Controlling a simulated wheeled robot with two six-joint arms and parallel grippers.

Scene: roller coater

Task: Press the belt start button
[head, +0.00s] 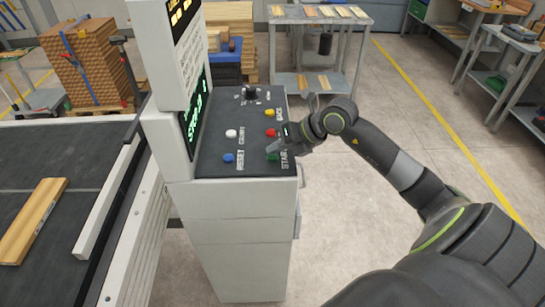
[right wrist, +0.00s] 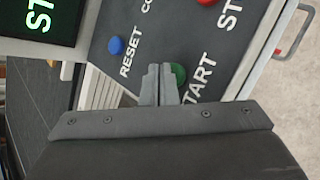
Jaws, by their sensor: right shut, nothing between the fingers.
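The green start button (head: 273,156) is on the dark sloped control panel, beside the white lettering START. It also shows in the right wrist view (right wrist: 179,73), partly hidden behind my fingertips. My right gripper (head: 277,146) is shut and empty, its tips over or just beside the green button. In the right wrist view the closed fingers (right wrist: 159,70) overlap the button's left edge. I cannot tell whether they touch it. My left gripper is not in view.
The panel also has a red button (head: 270,132), a yellow button (head: 269,112), a white button (head: 231,133), a blue button (head: 228,158) and a black knob (head: 250,93). A screen (head: 192,112) with green letters stands left. A wooden board (head: 32,218) lies on the belt (head: 75,165).

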